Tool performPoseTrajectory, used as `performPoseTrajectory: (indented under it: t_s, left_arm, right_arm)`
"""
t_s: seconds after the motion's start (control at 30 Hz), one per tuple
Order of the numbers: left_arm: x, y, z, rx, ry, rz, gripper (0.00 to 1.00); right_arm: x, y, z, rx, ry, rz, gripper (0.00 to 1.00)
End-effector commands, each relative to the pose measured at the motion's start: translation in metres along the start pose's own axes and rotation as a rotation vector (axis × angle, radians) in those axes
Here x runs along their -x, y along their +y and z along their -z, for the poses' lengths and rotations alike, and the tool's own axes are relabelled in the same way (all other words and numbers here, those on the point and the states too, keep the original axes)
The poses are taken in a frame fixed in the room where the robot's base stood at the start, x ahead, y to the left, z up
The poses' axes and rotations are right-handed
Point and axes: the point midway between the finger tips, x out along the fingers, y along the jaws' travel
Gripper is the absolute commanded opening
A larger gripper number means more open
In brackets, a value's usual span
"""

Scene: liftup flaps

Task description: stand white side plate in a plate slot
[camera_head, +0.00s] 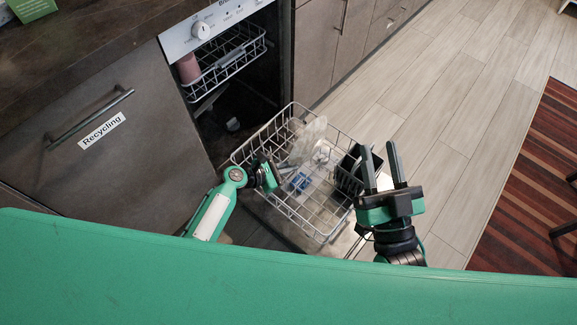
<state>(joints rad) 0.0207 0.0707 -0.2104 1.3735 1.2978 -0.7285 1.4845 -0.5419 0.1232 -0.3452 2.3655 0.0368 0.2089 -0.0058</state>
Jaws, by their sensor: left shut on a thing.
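A pale, whitish piece that looks like the white side plate (308,138) is tilted up over the dishwasher's lower rack (327,238). My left gripper (279,169) is beside it, over the rack's left part, and is shut; the plate leads away from its fingers. The exact grip is too small to see. Whether the plate touches the rack or sits in a slot, I cannot tell. My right gripper (379,147) is open and empty, fingers pointing up in the picture, at the rack's right side.
A dark slotted holder (347,170) and a small blue item (299,182) are in the rack. The dishwasher's upper rack (228,60) holds a pinkish cup (187,68). A Recycling cabinet (100,160) stands at left.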

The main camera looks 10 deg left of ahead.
Motion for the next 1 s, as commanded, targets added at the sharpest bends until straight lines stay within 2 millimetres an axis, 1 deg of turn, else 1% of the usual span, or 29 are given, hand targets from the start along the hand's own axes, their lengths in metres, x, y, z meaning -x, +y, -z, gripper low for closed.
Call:
performPoseTrajectory:
  t_s: [0.53, 1.0]
  left_arm:
    - [0.000, 0.001, -0.001, 0.000, -0.002, -0.001, 0.00]
    - [-0.002, 0.000, 0.003, 0.000, -0.002, -0.001, 0.00]
  right_arm:
    - [0.004, -0.002, -0.012, -0.008, -0.057, 0.000, 0.36]
    - [0.000, 0.001, 0.000, 0.002, 0.012, 0.000, 0.36]
